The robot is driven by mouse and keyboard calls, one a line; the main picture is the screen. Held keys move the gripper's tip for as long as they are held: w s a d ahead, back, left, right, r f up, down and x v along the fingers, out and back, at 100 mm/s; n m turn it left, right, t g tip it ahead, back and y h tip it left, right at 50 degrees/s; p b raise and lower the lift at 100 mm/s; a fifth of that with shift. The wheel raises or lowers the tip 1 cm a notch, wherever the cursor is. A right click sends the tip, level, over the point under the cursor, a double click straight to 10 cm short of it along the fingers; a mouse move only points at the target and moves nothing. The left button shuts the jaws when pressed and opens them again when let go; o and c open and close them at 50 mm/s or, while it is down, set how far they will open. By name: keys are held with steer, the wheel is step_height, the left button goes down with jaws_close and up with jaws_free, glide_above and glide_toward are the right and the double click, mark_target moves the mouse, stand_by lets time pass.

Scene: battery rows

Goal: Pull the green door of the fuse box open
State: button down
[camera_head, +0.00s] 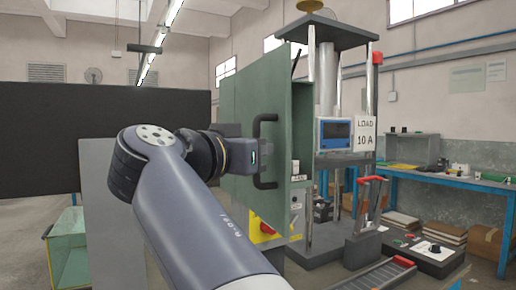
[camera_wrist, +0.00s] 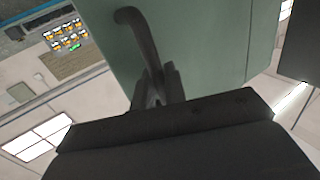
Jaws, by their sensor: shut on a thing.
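The green door (camera_head: 278,95) of the fuse box fills the middle of the head view, with a black bar handle (camera_head: 266,183) on its face. My gripper (camera_head: 259,155) reaches the handle from the left. In the wrist view, the fingers of my gripper (camera_wrist: 160,88) are closed around the dark handle (camera_wrist: 140,30), in front of the green door panel (camera_wrist: 205,45). A narrow green recess (camera_head: 302,125) with small white parts shows at the door's right edge. I cannot tell how far the door stands open.
A press-like frame with a blue-edged display (camera_head: 334,133) and a "LOAD 10 A" sign (camera_head: 365,133) stands right of the box. A yellow plate with a red knob (camera_head: 266,229) is below. A blue workbench (camera_head: 470,181) is at the right; a dark panel (camera_head: 60,145) at the left.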

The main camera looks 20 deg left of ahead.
steer(key=c, duration=1.6)
jaws_free()
steer(key=shift+w, duration=0.1)
steer(key=shift+o, duration=0.2)
steer(key=p+v, duration=0.1)
steer(key=v, duration=0.9)
steer(key=shift+s+a, duration=0.15)
steer(key=shift+s, duration=0.25)
steer(key=b+x, duration=0.1)
steer(key=x, duration=1)
